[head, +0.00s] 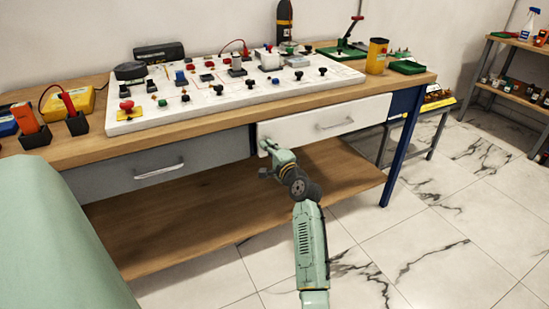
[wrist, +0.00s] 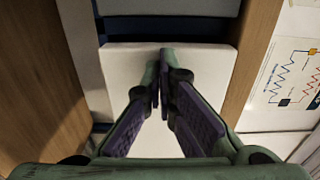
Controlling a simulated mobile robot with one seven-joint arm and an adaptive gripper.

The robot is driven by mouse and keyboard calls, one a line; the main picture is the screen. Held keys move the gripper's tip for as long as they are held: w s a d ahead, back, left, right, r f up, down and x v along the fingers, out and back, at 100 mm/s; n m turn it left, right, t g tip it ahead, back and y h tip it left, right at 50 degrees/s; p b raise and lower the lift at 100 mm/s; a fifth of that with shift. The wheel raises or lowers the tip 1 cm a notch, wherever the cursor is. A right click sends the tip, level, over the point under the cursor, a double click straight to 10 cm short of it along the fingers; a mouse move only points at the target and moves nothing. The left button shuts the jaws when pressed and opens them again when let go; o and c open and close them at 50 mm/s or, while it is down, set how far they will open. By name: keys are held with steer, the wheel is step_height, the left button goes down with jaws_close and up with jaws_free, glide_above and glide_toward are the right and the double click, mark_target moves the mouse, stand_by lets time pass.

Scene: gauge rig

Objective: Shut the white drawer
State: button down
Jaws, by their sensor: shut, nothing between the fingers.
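The white drawer (head: 330,122) is under the right half of the bench top, its front facing me with a grey bar handle (head: 335,124). Its front looks near the bench edge; I cannot tell how far it stands out. My gripper (head: 266,146) is shut and empty at the left end of the drawer front, well left of the handle. In the wrist view the white drawer front (wrist: 205,70) fills the middle behind my shut fingertips (wrist: 161,55). I cannot tell whether the fingertips touch it. The handle is hidden behind my gripper or out of view there.
A grey drawer (head: 140,168) is on the left, beyond a dark blue divider (wrist: 165,29). The wooden bench top (head: 80,152) carries a white gauge board (head: 220,100) and small parts. A lower shelf (head: 200,215) lies below.

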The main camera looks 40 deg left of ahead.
steer(key=shift+x, duration=0.95)
steer(key=shift+r, duration=0.3)
steer(key=shift+d, duration=0.1)
